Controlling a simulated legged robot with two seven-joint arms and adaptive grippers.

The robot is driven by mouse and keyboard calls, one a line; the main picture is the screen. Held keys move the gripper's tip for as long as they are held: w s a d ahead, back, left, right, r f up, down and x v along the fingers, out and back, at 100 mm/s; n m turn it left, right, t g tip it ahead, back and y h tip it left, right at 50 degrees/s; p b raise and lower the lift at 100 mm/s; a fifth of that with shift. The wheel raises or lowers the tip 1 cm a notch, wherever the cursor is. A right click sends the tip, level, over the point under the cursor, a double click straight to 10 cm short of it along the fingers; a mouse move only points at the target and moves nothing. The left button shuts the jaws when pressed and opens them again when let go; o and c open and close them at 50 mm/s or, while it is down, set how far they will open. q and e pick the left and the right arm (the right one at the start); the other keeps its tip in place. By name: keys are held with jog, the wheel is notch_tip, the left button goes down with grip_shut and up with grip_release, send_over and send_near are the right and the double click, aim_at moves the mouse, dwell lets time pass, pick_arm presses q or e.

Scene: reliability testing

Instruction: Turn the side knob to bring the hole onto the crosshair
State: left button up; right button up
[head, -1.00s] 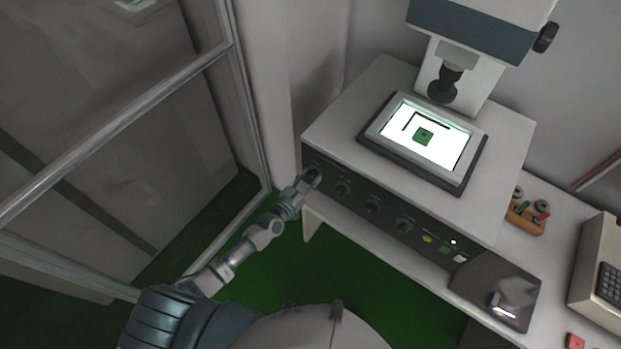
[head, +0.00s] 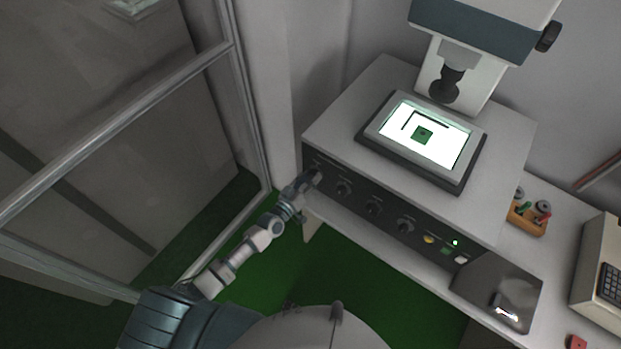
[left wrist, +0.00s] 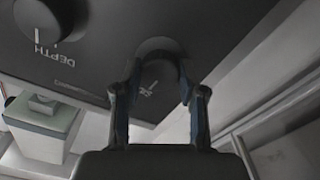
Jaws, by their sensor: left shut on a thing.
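My left gripper (head: 311,178) is at the leftmost knob on the machine's dark front panel. In the left wrist view its two fingers (left wrist: 160,85) are shut on the sides of that round dark knob (left wrist: 160,62). A white line mark shows on the knob's face. The bright stage screen (head: 449,148) on top of the machine carries a small green square plate (head: 423,134) with a small dark spot, seemingly the hole. A black L-shaped bracket lies just behind the plate. The crosshair is too small to make out. My right gripper is not in view.
More knobs (head: 374,208) and lit buttons (head: 429,239) line the front panel; the left wrist view shows a neighbouring knob (left wrist: 36,18) marked DEPTH. A microscope-like head (head: 473,30) overhangs the stage. A wooden holder (head: 526,216) stands right. A metal-framed glass panel (head: 110,110) is at left.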

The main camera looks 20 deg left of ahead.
pick_arm(q)
jog(key=shift+s+f, duration=0.2)
jog(key=shift+f, duration=0.2)
jog(key=o, duration=1.1)
jog(key=shift+o, duration=0.2)
jog(key=shift+w+r, duration=0.1)
jog(key=shift+r, duration=0.05)
jog(key=shift+a, duration=0.1)
jog(key=v, duration=1.2)
